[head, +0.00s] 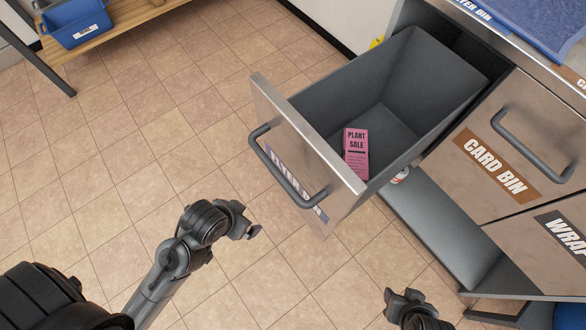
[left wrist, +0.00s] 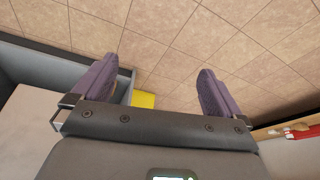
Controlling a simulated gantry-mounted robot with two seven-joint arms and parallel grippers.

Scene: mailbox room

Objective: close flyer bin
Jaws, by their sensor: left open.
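The flyer bin (head: 305,150) is a grey drawer with a steel front, pulled well out of the cabinet in the head view. Its front carries a dark bar handle (head: 285,178) and a partly hidden label. A pink "PLANT SALE" flyer (head: 356,153) lies inside. My left gripper (head: 252,226) is in front of the drawer, below and left of the handle, apart from it. In the left wrist view its two fingers (left wrist: 158,92) are spread with nothing between them. My right gripper (head: 400,300) shows at the bottom edge, below the drawer; its jaw state is unclear.
The closed card bin (head: 535,140) and a drawer labelled "WRAP" (head: 570,235) are at the right. A grey open shelf or tray (head: 430,225) lies beneath the flyer bin. A wooden bench with a blue bin (head: 75,22) is at upper left. The tiled floor (head: 120,150) at left is clear.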

